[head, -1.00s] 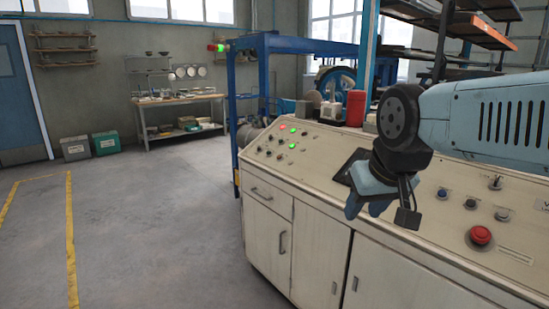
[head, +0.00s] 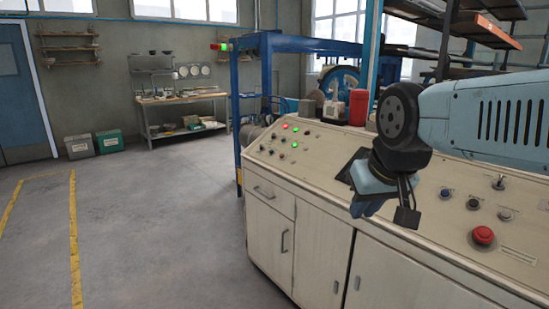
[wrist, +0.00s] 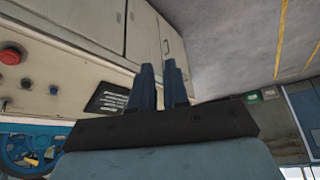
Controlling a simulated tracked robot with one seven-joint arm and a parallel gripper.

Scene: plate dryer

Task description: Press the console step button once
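The cream console (head: 300,170) has a sloping top with several controls. My gripper (head: 366,208) hangs in front of the console, left of these controls. In the wrist view my gripper (wrist: 159,66) holds nothing, its two fingers separated by a narrow gap.
Red and green lamps (head: 289,128) sit on the console's left part. A dark panel (wrist: 108,98) lies on the console near my fingers. A blue frame (head: 238,110) stands behind it. The floor (head: 150,220) to the left is clear.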

